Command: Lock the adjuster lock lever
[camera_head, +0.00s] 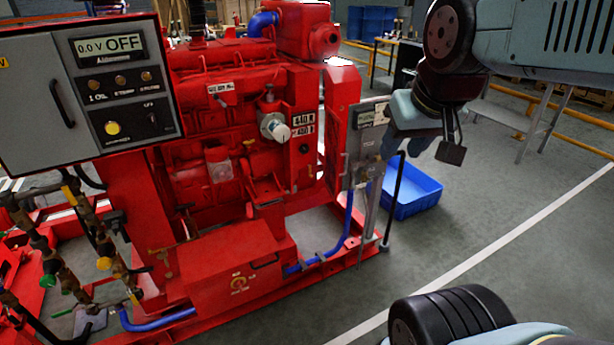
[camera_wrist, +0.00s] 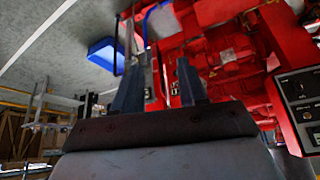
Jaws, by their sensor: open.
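I cannot single out the adjuster lock lever. At the right end of the red pumpset (camera_head: 245,165) stands a grey metal bracket with a small panel (camera_head: 366,147), and a thin black upright rod (camera_head: 394,205) stands beside it. My gripper (camera_head: 392,143) is at the upper part of this bracket and partly covers it in the head view. In the wrist view my gripper (camera_wrist: 157,82) is open, with its two fingers apart and nothing clearly held between them. The grey upright (camera_wrist: 149,75) shows beyond the gap. I cannot tell whether a finger touches it.
A blue crate (camera_head: 414,190) lies on the floor behind the rod. A grey control box (camera_head: 85,90) is at the left, and a blue hose (camera_head: 318,257) runs along the red base. The grey floor at the right is clear up to a bench (camera_head: 520,120).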

